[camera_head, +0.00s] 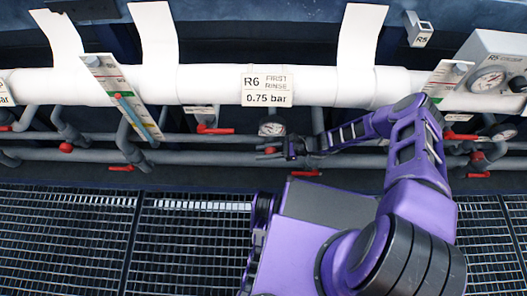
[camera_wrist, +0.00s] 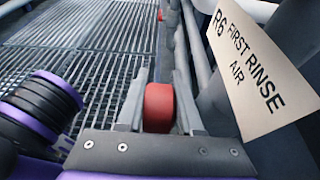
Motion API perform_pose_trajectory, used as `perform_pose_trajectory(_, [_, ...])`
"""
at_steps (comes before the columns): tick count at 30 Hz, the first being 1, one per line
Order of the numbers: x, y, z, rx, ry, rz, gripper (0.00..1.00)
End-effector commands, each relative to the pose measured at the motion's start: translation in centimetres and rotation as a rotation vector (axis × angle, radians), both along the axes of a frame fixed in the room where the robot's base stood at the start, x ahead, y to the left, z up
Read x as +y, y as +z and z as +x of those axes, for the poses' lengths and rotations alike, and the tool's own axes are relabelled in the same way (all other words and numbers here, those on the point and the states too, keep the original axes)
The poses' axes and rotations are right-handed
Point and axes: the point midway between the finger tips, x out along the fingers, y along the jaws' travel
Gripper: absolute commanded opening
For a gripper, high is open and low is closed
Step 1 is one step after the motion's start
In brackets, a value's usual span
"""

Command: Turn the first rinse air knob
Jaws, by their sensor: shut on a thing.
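In the wrist view, a red round knob (camera_wrist: 158,106) sits between the two grey fingers of my gripper (camera_wrist: 160,88), which is shut on it. A cream label (camera_wrist: 252,62) reading "R6 FIRST RINSE AIR" is just right of the gripper. In the head view, my gripper (camera_head: 272,150) reaches left from my purple arm to the pipes under a sign (camera_head: 266,87) reading "R6 FIRST RINSE 0.75 bar". The knob is too small and covered there to make out clearly. Its turned angle cannot be told.
A round gauge (camera_head: 271,127) is just above the gripper. A thick white pipe (camera_head: 210,86) runs across above. Red valve handles (camera_head: 305,173) sit along the grey pipes nearby. Metal grating (camera_head: 70,235) covers the floor in front. A grey gauge box (camera_head: 492,70) is at right.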

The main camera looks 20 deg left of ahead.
Motion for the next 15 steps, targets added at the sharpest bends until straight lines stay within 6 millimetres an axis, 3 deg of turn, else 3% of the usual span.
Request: perform_pose_trajectory(15, [-0.20,0.71,0.05,0.070,0.000,0.290,0.00])
